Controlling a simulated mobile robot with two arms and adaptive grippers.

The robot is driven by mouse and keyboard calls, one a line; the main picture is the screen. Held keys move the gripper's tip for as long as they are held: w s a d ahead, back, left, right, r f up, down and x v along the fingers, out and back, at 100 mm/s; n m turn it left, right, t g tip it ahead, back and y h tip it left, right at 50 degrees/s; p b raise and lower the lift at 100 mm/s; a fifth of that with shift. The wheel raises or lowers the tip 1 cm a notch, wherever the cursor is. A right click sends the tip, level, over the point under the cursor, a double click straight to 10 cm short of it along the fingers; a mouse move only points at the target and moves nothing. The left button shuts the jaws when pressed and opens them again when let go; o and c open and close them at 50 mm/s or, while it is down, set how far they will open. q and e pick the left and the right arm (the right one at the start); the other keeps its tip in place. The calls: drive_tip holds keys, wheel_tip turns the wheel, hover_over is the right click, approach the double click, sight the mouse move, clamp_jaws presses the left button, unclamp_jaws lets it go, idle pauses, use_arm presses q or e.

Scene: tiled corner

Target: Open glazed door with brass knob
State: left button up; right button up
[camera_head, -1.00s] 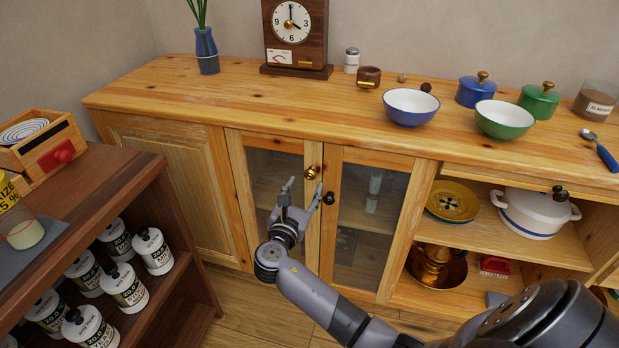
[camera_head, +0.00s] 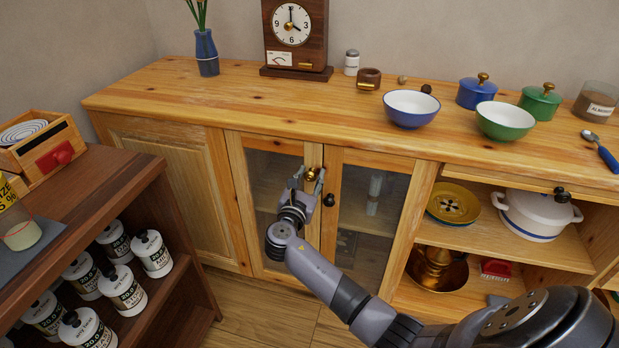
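The glazed door with the brass knob (camera_head: 265,178) is the left one of two glazed cabinet doors, and it is shut. Its brass knob (camera_head: 311,174) sits near the top of its right stile. My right gripper (camera_head: 309,177) is open at the knob, one finger on each side of it in the picture. I cannot tell whether the fingers touch the knob. My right arm comes in from the lower right and hides the bottom of the doors. My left gripper is not in view.
The glazed door with the dark knob (camera_head: 365,215) is shut, close to the right finger. A dark wood shelf unit (camera_head: 150,180) with several labelled jars stands at the left. Bowls, pots and a clock (camera_head: 292,35) stand on the cabinet top. Open shelves lie at the right.

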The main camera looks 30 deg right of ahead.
clamp_jaws()
drive_tip(key=shift+f, duration=0.1)
idle(0.5)
